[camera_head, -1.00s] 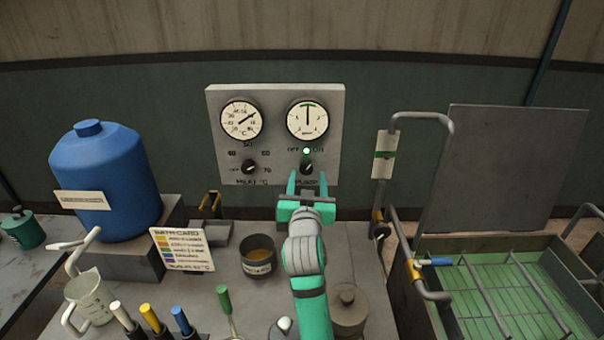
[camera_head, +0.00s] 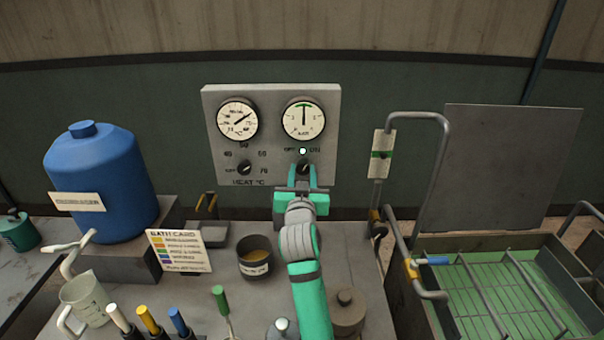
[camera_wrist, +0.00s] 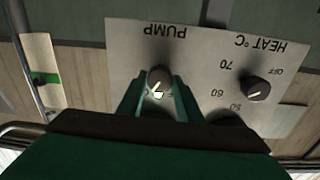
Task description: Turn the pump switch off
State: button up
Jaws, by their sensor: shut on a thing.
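The pump switch (camera_head: 303,167) is a small dark knob under the right-hand gauge on the grey control panel (camera_head: 222,150). A small light (camera_head: 302,151) glows between its OFF and ON labels. My gripper (camera_head: 302,180) reaches up to the panel with its green fingers closed around the knob. The fingers partly hide the knob and the PUMP label in the head view.
The heat knob (camera_head: 245,168) is left of the pump switch. A bent pipe with a green-banded plate (camera_head: 382,154) stands to the right, beside a green-floored tank (camera_head: 490,290). A blue drum (camera_head: 98,185), a bath card (camera_head: 180,250) and a dark pot (camera_head: 255,257) stand left.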

jog(key=n, duration=0.5)
jog(key=shift+n, duration=0.4)
jog(key=n, duration=0.5)
jog(key=shift+f+n, duration=0.1)
jog(key=shift+n, duration=0.5)
jog(key=o, duration=1)
jog(key=shift+o, duration=0.2)
